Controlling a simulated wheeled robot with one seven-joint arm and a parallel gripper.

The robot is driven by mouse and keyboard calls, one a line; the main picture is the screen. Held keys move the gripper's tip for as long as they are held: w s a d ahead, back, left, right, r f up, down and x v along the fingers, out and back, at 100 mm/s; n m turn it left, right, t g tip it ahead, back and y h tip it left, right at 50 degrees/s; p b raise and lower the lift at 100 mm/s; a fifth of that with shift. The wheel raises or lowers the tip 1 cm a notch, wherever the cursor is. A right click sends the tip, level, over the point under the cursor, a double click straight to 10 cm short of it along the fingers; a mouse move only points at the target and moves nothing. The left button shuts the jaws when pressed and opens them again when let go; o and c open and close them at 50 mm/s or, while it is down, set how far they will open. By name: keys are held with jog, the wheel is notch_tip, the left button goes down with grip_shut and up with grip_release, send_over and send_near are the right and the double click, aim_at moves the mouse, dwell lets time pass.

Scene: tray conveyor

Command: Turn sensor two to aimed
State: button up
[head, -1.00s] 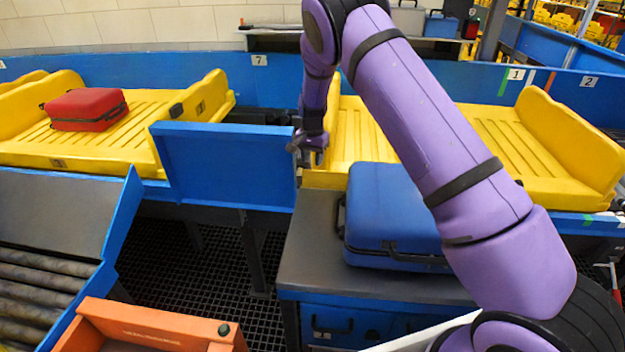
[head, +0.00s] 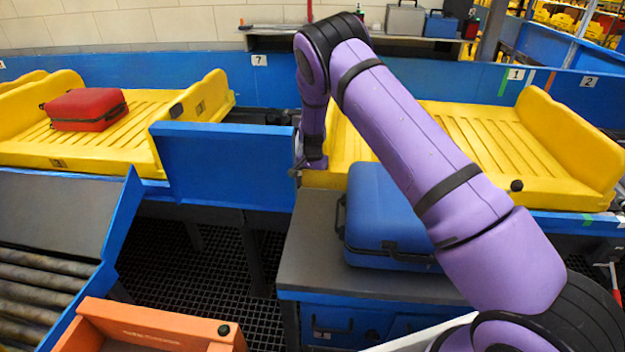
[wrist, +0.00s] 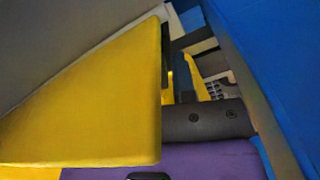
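I cannot pick out sensor two for certain. A plate with the number 2 (head: 589,81) is on the blue back wall at the far right of the head view. My gripper (head: 297,173) hangs low at the right edge of an upright blue panel (head: 225,165), in front of the yellow tray on the right (head: 545,145). Its fingers are mostly hidden there, and I cannot tell whether it touches the panel. In the wrist view a yellow surface (wrist: 95,100) fills the left and a blue surface (wrist: 280,60) the right, both very close. The fingers do not show clearly there.
A blue suitcase (head: 385,215) lies on the grey counter (head: 315,250) below my arm. A red suitcase (head: 88,108) lies on the left yellow tray (head: 25,150). An orange bin (head: 150,330) and rollers (head: 40,290) are at the front left.

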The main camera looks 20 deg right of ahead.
grip_shut()
jog(key=shift+s+d+n, duration=0.1)
jog(key=shift+n, duration=1.8)
jog(key=shift+o, duration=1.7)
grip_release()
notch_tip(320, 180, up, 11)
jog(key=shift+f, duration=0.15)
